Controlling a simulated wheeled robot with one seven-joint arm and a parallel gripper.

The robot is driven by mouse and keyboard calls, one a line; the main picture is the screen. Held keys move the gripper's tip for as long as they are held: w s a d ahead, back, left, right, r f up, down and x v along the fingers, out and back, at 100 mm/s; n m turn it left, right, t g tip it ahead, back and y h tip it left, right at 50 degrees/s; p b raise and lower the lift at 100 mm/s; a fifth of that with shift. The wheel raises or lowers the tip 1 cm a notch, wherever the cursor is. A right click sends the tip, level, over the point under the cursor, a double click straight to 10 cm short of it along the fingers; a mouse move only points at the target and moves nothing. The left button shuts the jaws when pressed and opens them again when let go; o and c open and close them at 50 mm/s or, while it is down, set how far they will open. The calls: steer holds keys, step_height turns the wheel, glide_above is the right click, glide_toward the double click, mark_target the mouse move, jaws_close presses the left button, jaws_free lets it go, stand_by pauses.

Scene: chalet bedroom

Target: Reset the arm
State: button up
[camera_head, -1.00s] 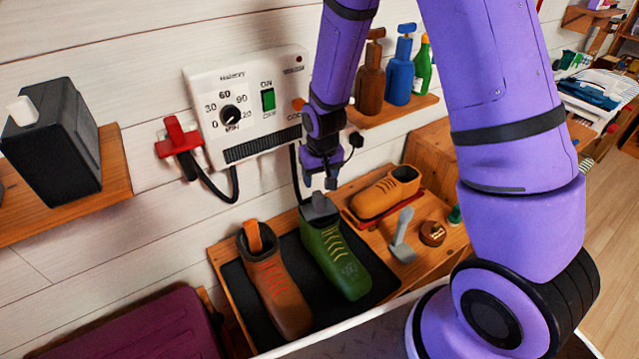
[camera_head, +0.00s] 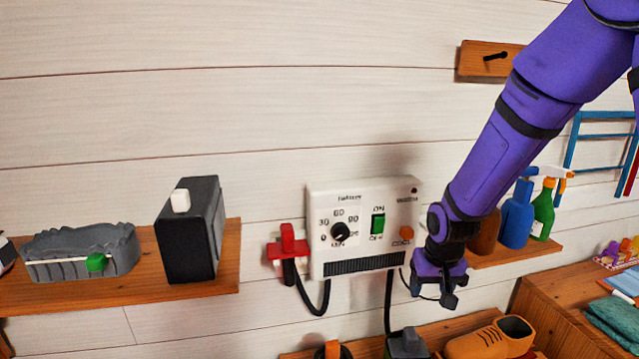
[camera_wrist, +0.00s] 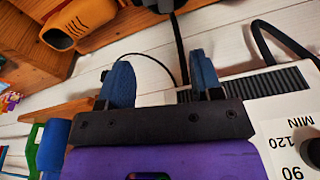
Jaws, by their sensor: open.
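My purple arm reaches in from the upper right in the head view. My gripper (camera_head: 447,290) hangs just below and right of the white control box (camera_head: 362,228), in front of the plank wall. In the wrist view my gripper (camera_wrist: 160,85) shows two blue fingers spread apart with nothing between them. The control box (camera_wrist: 275,125) lies behind the right finger there. A black cable runs behind the gap between the fingers.
A wooden shelf (camera_head: 110,290) at left holds a black box (camera_head: 188,232) and a grey tray (camera_head: 75,250). Bottles, one of them blue (camera_head: 516,216), stand close right of my arm. An orange shoe (camera_head: 490,340) sits below my gripper. The wall above the control box is clear.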

steer(key=s+d+r+t, duration=0.15)
steer(key=s+r, duration=0.25)
steer(key=r, duration=0.7)
steer(key=s+d+r+t, duration=0.1)
steer(key=s+d+r, duration=0.1)
steer(key=s+r, duration=0.5)
steer(key=s+d+r, duration=0.2)
steer(key=s+r, duration=0.5)
steer(key=s, duration=0.5)
steer(key=shift+s+r+t, duration=0.2)
steer(key=shift+s+t, duration=0.15)
steer(key=shift+s, duration=0.05)
steer(key=shift+d, duration=0.1)
